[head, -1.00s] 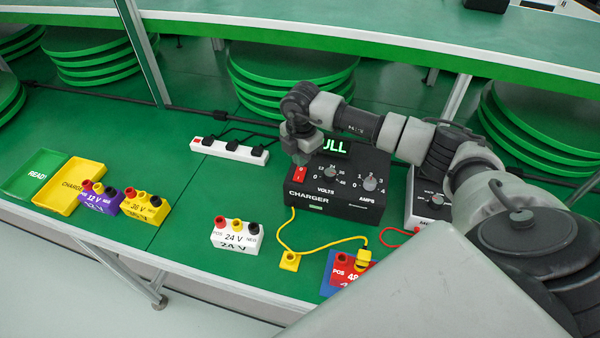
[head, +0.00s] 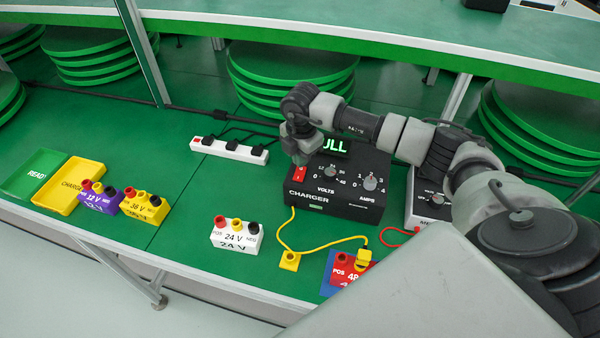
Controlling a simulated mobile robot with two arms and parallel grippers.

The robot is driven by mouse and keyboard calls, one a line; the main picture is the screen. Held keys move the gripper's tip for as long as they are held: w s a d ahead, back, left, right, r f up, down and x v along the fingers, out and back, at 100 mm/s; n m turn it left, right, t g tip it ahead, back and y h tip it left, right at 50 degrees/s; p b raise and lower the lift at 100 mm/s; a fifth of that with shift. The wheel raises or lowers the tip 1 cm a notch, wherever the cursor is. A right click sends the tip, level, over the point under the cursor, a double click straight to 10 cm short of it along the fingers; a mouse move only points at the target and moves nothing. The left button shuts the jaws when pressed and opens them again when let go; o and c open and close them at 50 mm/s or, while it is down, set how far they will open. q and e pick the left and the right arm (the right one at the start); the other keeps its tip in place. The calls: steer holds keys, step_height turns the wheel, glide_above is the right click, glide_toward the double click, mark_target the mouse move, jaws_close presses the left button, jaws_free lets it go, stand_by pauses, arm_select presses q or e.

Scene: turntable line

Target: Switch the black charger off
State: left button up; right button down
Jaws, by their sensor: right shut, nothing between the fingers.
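The black charger (head: 330,200) stands on the green bench right of centre. It has a VOLTS knob (head: 331,172), an AMPS knob (head: 370,183) and a red switch (head: 299,174) at its upper left. A green lit display (head: 336,147) behind them reads "ULL", its left part hidden by my arm. My right gripper (head: 299,160) points down just above the red switch, shut and empty. I cannot tell whether its tips touch the switch. My left gripper is not in view.
A yellow lead (head: 330,240) runs from the charger to a red 48 V battery (head: 352,270). A white 24 V battery (head: 236,236), a power strip (head: 229,150), purple (head: 99,198) and yellow (head: 145,206) batteries, and green (head: 34,172) and yellow (head: 75,184) trays lie left.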

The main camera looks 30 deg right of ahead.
mark_target(302, 169)
steer(key=shift+s+f+b, duration=0.1)
steer(key=shift+f+b, duration=0.65)
steer(key=shift+f, duration=0.45)
stand_by(0.4)
steer(key=shift+r+p, duration=0.75)
steer(key=shift+r, duration=0.1)
steer(key=shift+r+p, duration=2.05)
steer(key=shift+r, duration=0.7)
steer(key=shift+f, duration=0.1)
